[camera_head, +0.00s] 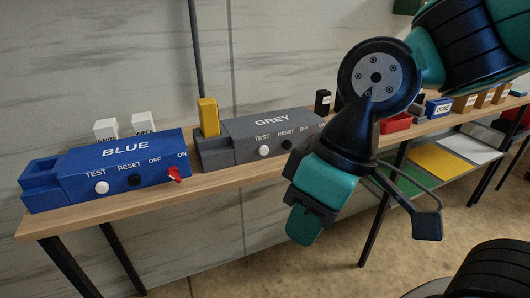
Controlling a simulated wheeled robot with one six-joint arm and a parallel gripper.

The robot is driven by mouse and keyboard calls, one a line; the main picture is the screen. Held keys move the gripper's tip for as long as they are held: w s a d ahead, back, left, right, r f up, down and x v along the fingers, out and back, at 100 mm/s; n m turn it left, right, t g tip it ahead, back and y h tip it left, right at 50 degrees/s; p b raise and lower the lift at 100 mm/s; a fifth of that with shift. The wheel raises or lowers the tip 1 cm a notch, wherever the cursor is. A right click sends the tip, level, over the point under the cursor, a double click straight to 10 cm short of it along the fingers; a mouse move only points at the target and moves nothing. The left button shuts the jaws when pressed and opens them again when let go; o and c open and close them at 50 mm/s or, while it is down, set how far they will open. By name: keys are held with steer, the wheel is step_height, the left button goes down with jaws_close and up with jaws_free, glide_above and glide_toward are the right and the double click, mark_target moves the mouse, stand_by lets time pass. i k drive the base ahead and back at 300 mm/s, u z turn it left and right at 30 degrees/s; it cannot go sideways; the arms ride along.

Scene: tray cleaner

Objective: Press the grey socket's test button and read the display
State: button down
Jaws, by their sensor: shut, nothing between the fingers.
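The grey socket (270,127), labelled GREY, stands on the wooden bench in the middle of the view. Its white button (264,152) sits under the label TEST, and a black button (287,145) sits under RESET. A yellow upright piece (208,116) stands in its left end, with a dark rod rising above it. My arm hides the socket's right end near OFF, including any switch there. I can make out no display. My gripper (304,226) is shut and empty, in front of the bench, right of and below the white button.
A blue unit (125,168) with white and black buttons and a red switch (174,174) near ON stands at left. Two white blocks (106,128) are behind it. Red, blue and brown boxes (465,104) line the right bench. A lower shelf holds coloured sheets (440,162).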

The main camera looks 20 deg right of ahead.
mark_target(263, 150)
steer(key=k, duration=0.5)
steer(key=u, duration=1.3)
steer(key=i, duration=0.75)
steer(key=z, duration=1.85)
